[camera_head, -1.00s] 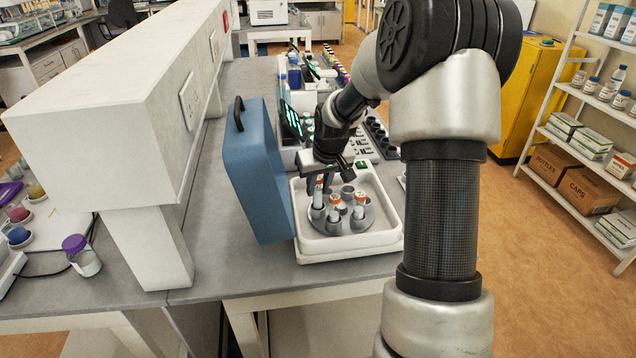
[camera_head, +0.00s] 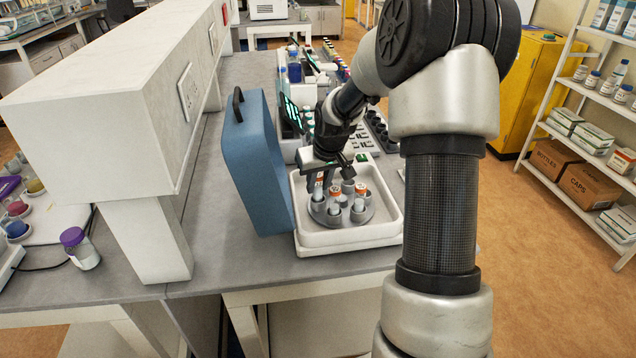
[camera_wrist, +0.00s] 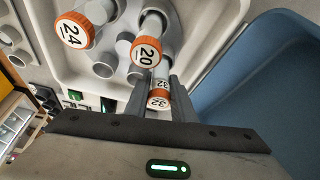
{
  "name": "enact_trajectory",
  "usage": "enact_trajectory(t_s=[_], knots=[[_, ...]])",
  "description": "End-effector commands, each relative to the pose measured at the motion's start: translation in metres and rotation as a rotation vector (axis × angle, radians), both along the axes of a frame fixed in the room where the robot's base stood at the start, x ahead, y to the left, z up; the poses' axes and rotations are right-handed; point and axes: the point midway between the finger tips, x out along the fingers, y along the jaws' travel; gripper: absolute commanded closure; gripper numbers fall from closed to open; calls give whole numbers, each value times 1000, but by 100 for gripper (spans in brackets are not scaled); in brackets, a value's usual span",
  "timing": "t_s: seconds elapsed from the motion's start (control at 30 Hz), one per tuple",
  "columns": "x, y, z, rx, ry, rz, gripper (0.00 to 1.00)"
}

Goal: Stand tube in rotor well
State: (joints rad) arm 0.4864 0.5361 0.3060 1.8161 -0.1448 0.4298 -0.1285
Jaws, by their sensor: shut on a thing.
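My gripper (camera_head: 321,178) is shut on a tube with an orange cap (camera_wrist: 159,99) marked 32, at the left side of the rotor. In the wrist view the cap sits between the two grey fingers; the tube's lower end is hidden, so I cannot tell how deep it sits in a well. The round grey rotor (camera_head: 345,218) has several raised wells. Two more orange-capped tubes stand in it: tube 20 (camera_wrist: 146,51), close beside my fingers, and tube 24 (camera_wrist: 74,31), farther left in the wrist view.
The rotor sits in a white basin (camera_head: 300,243) on the grey bench. A blue lid (camera_head: 250,160) with a black handle stands upright close to the left. Empty wells (camera_wrist: 102,70) show near the tubes. Racks and bottles (camera_head: 294,75) stand behind my gripper.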

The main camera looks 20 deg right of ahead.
Motion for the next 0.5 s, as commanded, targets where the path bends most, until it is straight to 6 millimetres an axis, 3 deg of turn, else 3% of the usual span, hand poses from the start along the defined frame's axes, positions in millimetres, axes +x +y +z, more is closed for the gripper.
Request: enact_trajectory(t_s=[0.17, 0.2, 0.3, 0.5], knots=[[0, 0, -5, 0, 0, 0, 99], [0, 0, -4, 0, 0, 0, 74], [0, 0, -4, 0, 0, 0, 57], [0, 0, -4, 0, 0, 0, 56]])
